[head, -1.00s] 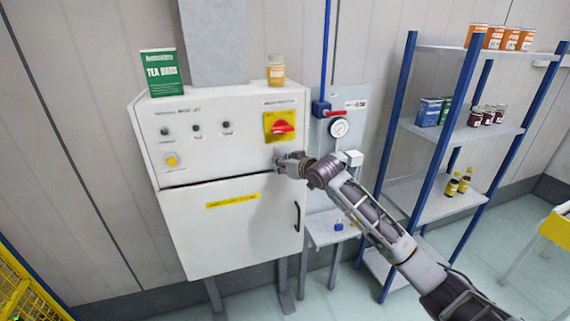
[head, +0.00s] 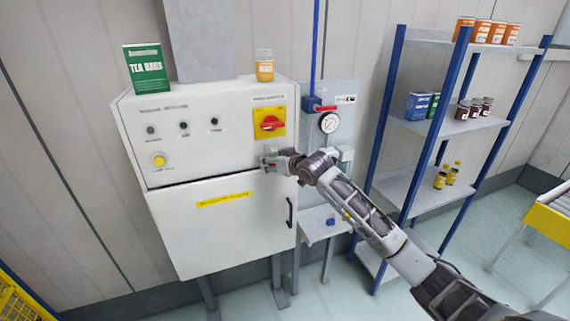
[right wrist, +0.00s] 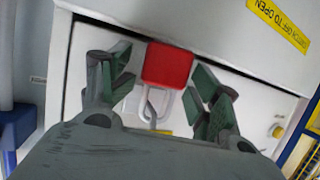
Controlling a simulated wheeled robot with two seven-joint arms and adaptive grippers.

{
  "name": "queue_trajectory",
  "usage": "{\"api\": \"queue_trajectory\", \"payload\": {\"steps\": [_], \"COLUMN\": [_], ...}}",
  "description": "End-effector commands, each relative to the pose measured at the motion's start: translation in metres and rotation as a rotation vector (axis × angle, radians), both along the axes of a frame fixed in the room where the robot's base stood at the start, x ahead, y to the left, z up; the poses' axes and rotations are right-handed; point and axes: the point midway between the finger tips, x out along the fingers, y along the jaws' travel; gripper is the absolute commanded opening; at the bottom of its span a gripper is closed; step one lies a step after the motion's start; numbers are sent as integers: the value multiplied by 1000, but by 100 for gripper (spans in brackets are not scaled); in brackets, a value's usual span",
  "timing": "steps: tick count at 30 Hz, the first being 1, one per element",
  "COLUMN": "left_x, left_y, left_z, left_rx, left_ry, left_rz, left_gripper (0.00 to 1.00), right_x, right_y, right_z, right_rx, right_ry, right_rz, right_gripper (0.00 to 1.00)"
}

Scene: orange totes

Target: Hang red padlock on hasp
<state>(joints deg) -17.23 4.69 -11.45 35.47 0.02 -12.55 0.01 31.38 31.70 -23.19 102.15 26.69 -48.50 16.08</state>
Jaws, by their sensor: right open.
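The red padlock (right wrist: 167,66) shows in the right wrist view between the fingers of my right gripper (right wrist: 163,92). Its grey shackle (right wrist: 152,106) points down in that picture, toward the upper part of the cabinet. The fingers stand apart, with gaps on both sides of the padlock body. The shackle lies at a small metal part on the cabinet front, but I cannot tell if it passes through the hasp. In the head view my right gripper (head: 268,160) is at the white cabinet (head: 225,150), below the red rotary switch (head: 271,123), and hides the hasp. My left gripper is out of view.
A green tea box (head: 146,68) and a jar (head: 264,66) stand on the cabinet. The door handle (head: 290,212) is just below my gripper. A blue padlock (head: 330,221) lies on a small side shelf (head: 318,229). A blue-framed rack (head: 440,130) stands at right.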

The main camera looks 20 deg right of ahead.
Motion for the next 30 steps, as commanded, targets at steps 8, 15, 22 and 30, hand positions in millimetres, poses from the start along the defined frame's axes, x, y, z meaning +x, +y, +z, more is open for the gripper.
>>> {"api": "queue_trajectory", "payload": {"steps": [8, 15, 22, 30], "left_x": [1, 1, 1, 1], "left_y": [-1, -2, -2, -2], "left_z": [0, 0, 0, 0], "left_rx": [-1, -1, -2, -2], "left_ry": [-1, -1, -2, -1], "left_rz": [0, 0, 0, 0], "left_gripper": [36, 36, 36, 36], "right_x": [-17, -39, -61, -87], "right_y": [-5, -11, -17, -25], "right_z": [6, 14, 21, 31], "right_rx": [0, 0, -1, -1], "right_ry": [0, 1, 2, 4], "right_rz": [0, 0, 0, 1], "right_gripper": [63, 63, 63, 63]}}
